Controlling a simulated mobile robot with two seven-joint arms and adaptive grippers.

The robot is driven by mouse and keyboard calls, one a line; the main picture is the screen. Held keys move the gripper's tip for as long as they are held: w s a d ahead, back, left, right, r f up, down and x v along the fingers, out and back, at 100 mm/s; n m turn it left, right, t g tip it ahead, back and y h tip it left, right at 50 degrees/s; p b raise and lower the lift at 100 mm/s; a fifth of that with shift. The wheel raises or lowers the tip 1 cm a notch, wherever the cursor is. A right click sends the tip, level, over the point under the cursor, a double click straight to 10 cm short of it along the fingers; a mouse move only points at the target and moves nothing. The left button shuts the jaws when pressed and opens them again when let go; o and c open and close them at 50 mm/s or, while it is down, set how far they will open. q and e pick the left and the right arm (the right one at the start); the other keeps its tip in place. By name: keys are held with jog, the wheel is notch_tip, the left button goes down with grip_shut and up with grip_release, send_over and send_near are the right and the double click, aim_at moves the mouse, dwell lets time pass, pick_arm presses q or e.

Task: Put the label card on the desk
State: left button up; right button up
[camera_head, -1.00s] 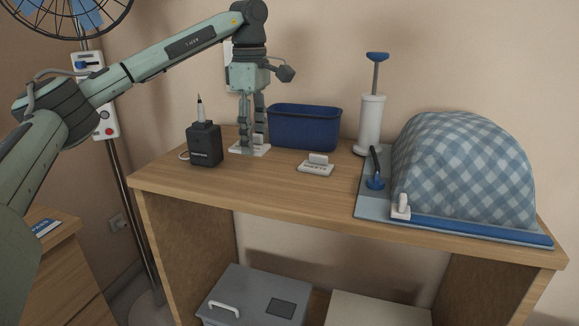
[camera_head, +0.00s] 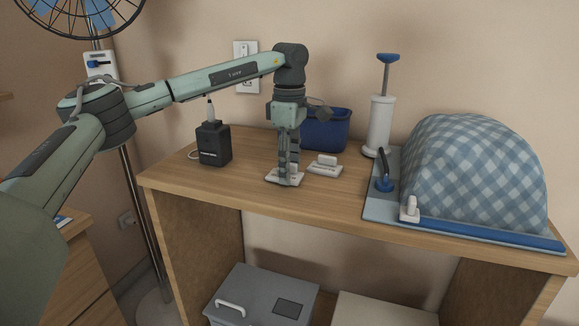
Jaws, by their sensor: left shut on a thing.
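My left gripper (camera_head: 288,170) points straight down over the desk, shut on a small flat white piece with a raised grip, which looks like the label card (camera_head: 276,179). The card is at the desk surface or just above it; I cannot tell whether it touches. The wooden desk (camera_head: 230,188) spans the middle of the view. A similar white piece with a raised block (camera_head: 325,168) lies on the desk just right of the card. My right gripper is not in view.
A black box (camera_head: 214,145) stands left of the gripper. A blue bin (camera_head: 325,132) is behind it. A white pump (camera_head: 380,125) and a checked cloth dome (camera_head: 475,170) on a blue board fill the right. Bare desk lies left and in front of the card.

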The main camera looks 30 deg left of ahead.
pick_arm(q)
jog(key=shift+f, duration=0.2)
jog(key=o, duration=0.8)
jog(key=shift+r, duration=0.15)
jog(key=shift+r, duration=0.3)
notch_tip(320, 180, up, 12)
jog(key=shift+f+p, duration=0.2)
jog(key=shift+p, duration=0.2)
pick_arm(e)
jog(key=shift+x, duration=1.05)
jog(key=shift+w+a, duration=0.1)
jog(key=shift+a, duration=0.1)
